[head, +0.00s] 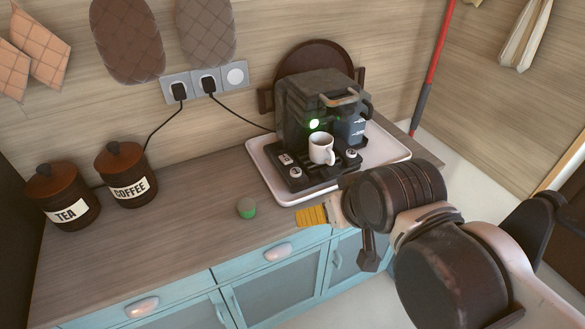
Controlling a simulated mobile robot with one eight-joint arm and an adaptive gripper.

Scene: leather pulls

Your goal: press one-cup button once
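A dark coffee machine (306,105) stands on a white tray (395,150) on the counter.
Tea (65,195) and coffee (126,175) canisters stand at left. Cords run from the wall sockets (205,82). The counter (190,200) between canisters and tray is mostly clear.

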